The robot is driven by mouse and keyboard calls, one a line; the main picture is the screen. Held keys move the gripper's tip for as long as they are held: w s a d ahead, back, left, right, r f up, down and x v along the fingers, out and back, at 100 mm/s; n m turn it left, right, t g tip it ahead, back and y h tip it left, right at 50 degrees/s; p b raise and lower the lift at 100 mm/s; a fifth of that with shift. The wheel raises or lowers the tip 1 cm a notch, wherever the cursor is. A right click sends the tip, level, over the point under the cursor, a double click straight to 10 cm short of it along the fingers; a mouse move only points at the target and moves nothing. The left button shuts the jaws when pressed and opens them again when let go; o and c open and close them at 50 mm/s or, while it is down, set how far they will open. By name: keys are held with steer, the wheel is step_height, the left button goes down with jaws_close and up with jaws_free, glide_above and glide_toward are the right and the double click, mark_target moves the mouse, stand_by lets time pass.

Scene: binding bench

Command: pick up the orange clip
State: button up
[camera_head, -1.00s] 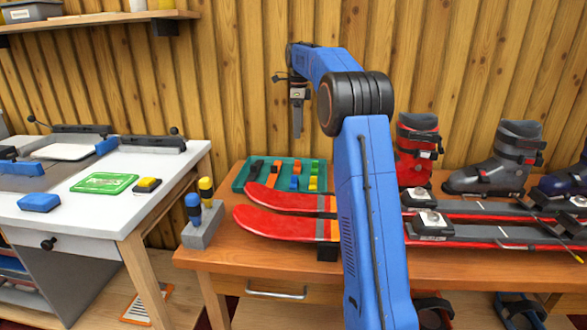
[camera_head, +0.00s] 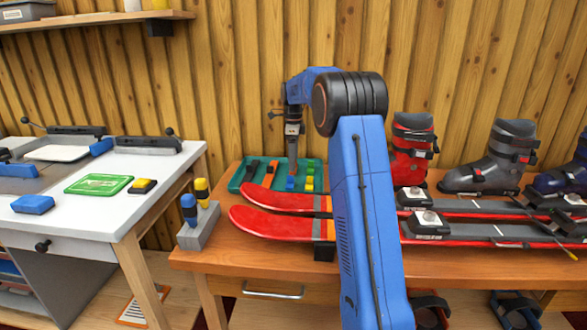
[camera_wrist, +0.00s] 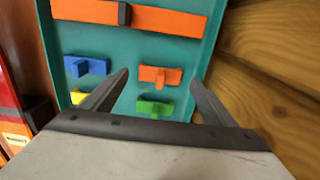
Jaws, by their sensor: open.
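The orange clip (camera_wrist: 160,76) lies in the teal tray (camera_wrist: 140,47) in the wrist view, just beyond and between my open fingertips. My gripper (camera_wrist: 158,78) is open and empty, with one finger on each side of the clip's column. In the head view my gripper (camera_head: 292,165) hangs over the back part of the tray (camera_head: 237,180), and the orange clip there is hidden or too small to tell behind it.
A blue clip (camera_wrist: 87,66), a yellow clip (camera_wrist: 79,97) and a green clip (camera_wrist: 155,107) lie close by in the tray. A long orange strap (camera_wrist: 170,20) lies further along. The wooden wall (camera_wrist: 268,60) is close on the right. Red skis (camera_head: 275,222) lie in front of the tray.

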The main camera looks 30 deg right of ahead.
steer(key=shift+f, duration=0.9)
steer(key=c, duration=1.1)
steer(key=shift+r, duration=0.1)
